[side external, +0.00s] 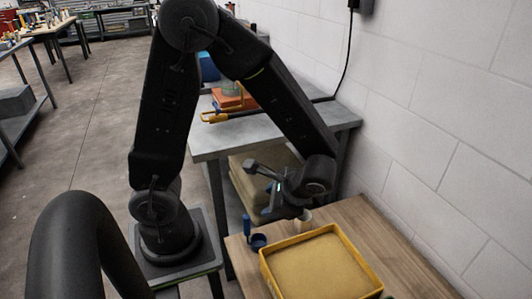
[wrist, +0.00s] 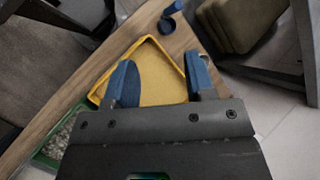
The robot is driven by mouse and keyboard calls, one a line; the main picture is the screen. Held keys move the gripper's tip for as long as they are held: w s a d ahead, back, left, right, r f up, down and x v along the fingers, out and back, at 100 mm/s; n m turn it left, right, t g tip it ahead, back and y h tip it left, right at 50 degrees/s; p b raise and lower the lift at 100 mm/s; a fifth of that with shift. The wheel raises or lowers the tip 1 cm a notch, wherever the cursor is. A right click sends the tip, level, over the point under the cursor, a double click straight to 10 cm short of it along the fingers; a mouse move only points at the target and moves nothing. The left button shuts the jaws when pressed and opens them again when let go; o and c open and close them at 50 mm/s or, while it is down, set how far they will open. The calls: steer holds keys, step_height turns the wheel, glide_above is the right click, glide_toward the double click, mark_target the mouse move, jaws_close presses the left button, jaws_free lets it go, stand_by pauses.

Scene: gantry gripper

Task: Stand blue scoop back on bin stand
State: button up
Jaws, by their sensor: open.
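The blue scoop (side external: 258,242) is on the wooden table near its left edge, beside the yellow-rimmed bin (side external: 374,264). Its handle points up in the side view. In the wrist view the scoop (wrist: 169,20) is at the top, beyond my fingertips. My gripper (side external: 262,189) is above the table, apart from the scoop, and open with nothing between its fingers. In the wrist view the two blue fingers of my gripper (wrist: 162,78) are spread, with the yellow bin (wrist: 97,94) below. I cannot make out a separate stand.
A small pale cup (side external: 304,221) is behind the bin. A green-edged container of gravel (wrist: 60,136) shows at lower left in the wrist view. A grey bench (side external: 232,138) holds an orange box (side external: 234,99). A white block wall (side external: 430,110) borders the table on the right.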

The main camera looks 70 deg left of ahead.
steer(key=s+d+r+n+t+h, duration=0.1)
steer(key=r+n+t+h, duration=0.1)
steer(key=r, duration=0.6)
steer(key=s+d+r+n+t+h, duration=0.2)
steer(key=r+n+t+h, duration=0.1)
steer(key=r+t, duration=0.3)
step_height(320, 180, up, 2)
steer(key=shift+d+r+t+h, duration=0.2)
steer(key=shift+d+t+h, duration=0.15)
steer(key=shift+h, duration=0.55)
